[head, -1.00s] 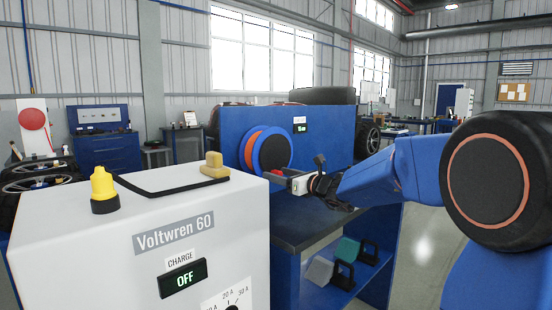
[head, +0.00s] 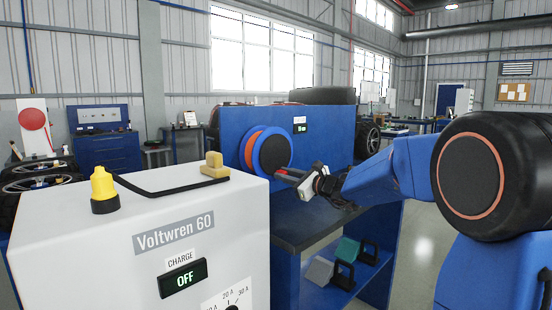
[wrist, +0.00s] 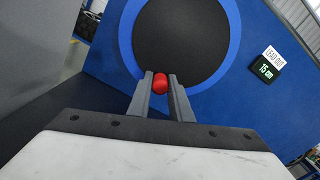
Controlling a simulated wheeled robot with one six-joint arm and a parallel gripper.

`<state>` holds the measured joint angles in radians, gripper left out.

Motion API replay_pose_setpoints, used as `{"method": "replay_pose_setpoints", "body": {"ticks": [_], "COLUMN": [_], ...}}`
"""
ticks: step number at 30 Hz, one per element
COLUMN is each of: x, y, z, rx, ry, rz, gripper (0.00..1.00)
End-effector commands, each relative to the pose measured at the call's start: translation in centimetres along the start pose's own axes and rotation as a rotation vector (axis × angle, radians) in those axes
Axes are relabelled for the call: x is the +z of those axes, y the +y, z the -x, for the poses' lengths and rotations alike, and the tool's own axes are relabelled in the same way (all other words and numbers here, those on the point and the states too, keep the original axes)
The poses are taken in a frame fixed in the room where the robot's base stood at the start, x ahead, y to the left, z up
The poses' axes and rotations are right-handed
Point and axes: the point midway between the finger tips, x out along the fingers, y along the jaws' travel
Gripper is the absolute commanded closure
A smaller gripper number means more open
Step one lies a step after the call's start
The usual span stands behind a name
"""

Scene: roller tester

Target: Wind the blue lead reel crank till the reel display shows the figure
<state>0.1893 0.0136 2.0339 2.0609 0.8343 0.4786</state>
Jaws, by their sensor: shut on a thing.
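The lead reel (head: 271,153) is a round drum with a dark face, blue rim and orange band on a blue cabinet face. In the wrist view its dark disc (wrist: 185,35) fills the top. The crank's red knob (wrist: 160,84) sits between the two fingers of my gripper (wrist: 160,80), which is shut on it at the disc's lower edge.
A white charger (head: 140,240) marked Voltwren 60, its display showing OFF, stands at the front left with a yellow and black clamp (head: 103,190) on top. A dark bench ledge (head: 310,232) lies below my gripper. Tyres lie behind and to the left.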

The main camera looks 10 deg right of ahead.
Motion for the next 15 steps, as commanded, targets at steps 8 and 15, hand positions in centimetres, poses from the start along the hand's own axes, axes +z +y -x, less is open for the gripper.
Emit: {"method": "replay_pose_setpoints", "body": {"ticks": [8, 15], "x": [-0.1, -0.3], "y": [-0.3, -1.7], "z": [0.0, 0.0], "rx": [-0.001, -0.001], "ry": [0.0, 0.0], "rz": [0.033, 0.268], "gripper": [1.0, 1.0]}}
